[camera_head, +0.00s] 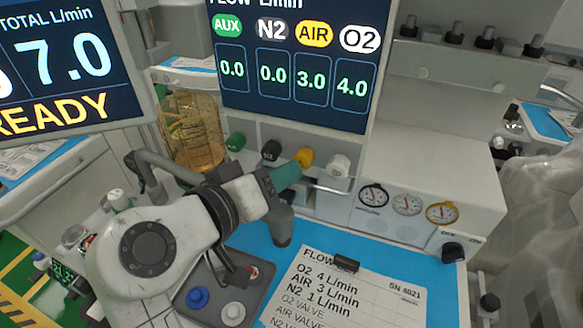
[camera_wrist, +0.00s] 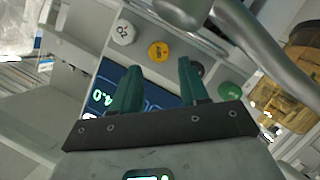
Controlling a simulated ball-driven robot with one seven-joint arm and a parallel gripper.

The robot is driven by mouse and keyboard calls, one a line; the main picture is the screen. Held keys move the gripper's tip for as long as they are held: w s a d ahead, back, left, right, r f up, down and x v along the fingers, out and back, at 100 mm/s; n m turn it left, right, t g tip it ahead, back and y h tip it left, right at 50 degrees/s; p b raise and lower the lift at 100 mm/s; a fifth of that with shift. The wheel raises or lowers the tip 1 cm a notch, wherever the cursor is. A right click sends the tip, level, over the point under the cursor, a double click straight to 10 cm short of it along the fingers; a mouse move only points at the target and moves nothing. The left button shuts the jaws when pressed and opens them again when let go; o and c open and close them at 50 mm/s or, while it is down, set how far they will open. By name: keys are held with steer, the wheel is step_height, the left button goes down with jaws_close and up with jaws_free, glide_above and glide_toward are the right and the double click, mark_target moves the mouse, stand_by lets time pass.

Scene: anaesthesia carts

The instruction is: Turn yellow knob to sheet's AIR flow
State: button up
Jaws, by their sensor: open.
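The yellow knob (camera_head: 304,157) is on the machine's front panel between the black knob (camera_head: 271,150) and the white O2 knob (camera_head: 339,165). My gripper (camera_head: 294,172) is just in front of it, its green fingers overlapping its lower edge. In the wrist view my gripper (camera_wrist: 158,64) is open, and the yellow knob (camera_wrist: 158,51) shows just beyond and between the fingertips. I cannot tell whether they touch. The display (camera_head: 300,60) reads AIR 3.0, O2 4.0, N2 0.0, AUX 0.0. The sheet (camera_head: 340,295) lists O2 4, AIR 3, N2 1 L/min.
A green knob (camera_head: 235,141) is left of the black one. Round gauges (camera_head: 407,202) are to the right. A grey tray (camera_head: 262,284) with a blue cap (camera_head: 197,297) lies below my arm. A metal rail (camera_head: 325,187) runs below the knobs.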

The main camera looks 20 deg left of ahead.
steer(key=shift+v, duration=1.65)
